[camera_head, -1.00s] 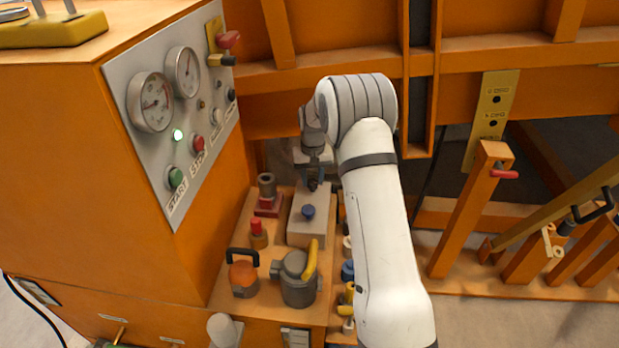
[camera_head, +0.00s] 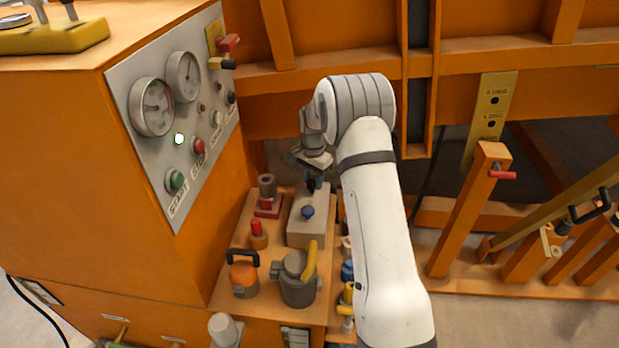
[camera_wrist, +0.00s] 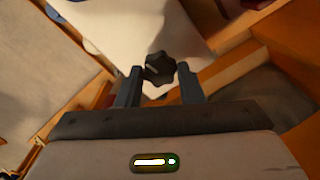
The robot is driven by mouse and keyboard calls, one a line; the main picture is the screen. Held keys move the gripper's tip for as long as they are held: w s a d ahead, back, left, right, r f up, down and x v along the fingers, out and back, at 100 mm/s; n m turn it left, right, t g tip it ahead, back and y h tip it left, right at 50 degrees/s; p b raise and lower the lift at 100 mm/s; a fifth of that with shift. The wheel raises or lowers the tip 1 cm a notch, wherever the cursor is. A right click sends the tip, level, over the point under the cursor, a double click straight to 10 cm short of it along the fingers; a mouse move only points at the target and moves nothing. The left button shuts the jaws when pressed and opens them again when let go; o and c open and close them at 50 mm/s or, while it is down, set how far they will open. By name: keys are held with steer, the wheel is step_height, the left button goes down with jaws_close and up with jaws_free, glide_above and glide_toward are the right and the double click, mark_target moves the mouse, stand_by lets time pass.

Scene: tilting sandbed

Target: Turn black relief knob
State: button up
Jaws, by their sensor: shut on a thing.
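The black relief knob (camera_wrist: 159,69) has a lobed rim and a pale mark on its face. In the wrist view it sits between the two fingers of my gripper (camera_wrist: 160,78), near their tips. My gripper is shut on it. In the head view my gripper (camera_head: 312,183) points down at the far end of a grey block (camera_head: 305,228), beyond a blue knob (camera_head: 307,211). The black knob is mostly hidden by the fingers there.
A control panel (camera_head: 150,75) with gauges and buttons stands to the left. Orange-capped (camera_head: 243,273) and yellow-handled (camera_head: 297,277) fittings stand nearer on the bench. Orange frame beams (camera_head: 520,60) rise behind and to the right.

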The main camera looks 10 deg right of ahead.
mark_target(312, 181)
steer(key=m, duration=0.4)
steer(key=shift+w+a+r+m, duration=0.1)
steer(key=shift+a+r+m, duration=0.05)
steer(key=shift+a+m, duration=0.15)
steer(key=shift+w+r+m, duration=0.1)
steer(key=shift+m, duration=1.5)
steer(key=shift+d, duration=0.15)
steer(key=o, duration=0.9)
steer(key=shift+o, duration=0.5)
steer(key=shift+f, duration=0.2)
steer(key=shift+r+p, duration=0.45)
steer(key=shift+r, duration=3.5)
